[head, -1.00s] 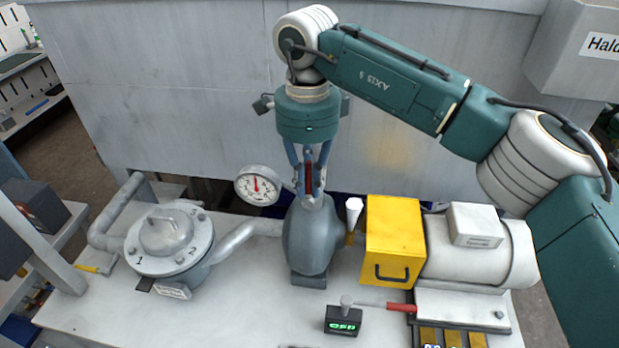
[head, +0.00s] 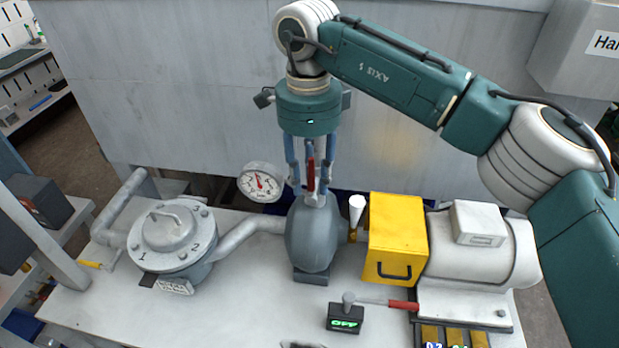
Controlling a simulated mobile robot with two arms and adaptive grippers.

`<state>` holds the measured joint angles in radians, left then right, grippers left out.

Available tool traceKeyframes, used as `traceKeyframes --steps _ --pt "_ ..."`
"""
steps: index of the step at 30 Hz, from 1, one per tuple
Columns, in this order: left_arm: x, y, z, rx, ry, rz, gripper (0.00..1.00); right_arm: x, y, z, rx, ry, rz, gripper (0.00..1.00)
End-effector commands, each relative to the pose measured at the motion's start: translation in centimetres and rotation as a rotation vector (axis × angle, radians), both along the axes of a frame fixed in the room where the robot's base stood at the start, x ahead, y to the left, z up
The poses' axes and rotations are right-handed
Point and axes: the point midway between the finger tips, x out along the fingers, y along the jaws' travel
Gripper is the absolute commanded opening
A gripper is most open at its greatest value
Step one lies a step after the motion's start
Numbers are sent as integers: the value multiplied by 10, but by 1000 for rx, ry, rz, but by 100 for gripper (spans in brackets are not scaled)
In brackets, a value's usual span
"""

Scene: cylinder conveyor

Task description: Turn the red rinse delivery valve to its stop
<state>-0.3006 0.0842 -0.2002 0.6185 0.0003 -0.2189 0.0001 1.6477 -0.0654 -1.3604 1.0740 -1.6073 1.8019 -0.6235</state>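The red valve handle (head: 310,174) stands upright on top of the grey rounded body (head: 312,238) at the middle of the bench. My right gripper (head: 310,184) points straight down over it, its two blue fingers on either side of the red handle. The fingers look spread, with gaps between them and the handle; light contact at the tips cannot be ruled out. The fingers partly hide the handle's base. My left gripper is not in view.
A dial gauge (head: 262,183) stands close left of the fingers, a white funnel (head: 356,210) close right. The front left bench is bare.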

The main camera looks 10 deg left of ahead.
Motion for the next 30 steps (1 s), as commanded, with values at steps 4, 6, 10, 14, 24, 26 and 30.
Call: traceKeyframes --steps 4,6,10,14,24,26,30 --pt "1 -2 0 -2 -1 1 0 0 2 27 2 -4 2 32" --pt "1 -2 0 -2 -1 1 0 1 2 43 1 -5 1 32" --pt "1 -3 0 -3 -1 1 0 0 4 71 2 -5 2 32" --pt "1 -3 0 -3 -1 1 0 0 4 93 2 -3 1 32" --pt "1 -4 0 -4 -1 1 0 0 4 113 1 0 3 32" --pt "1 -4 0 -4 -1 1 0 0 4 113 1 0 3 32" --pt "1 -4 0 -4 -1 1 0 0 4 113 1 0 3 32"
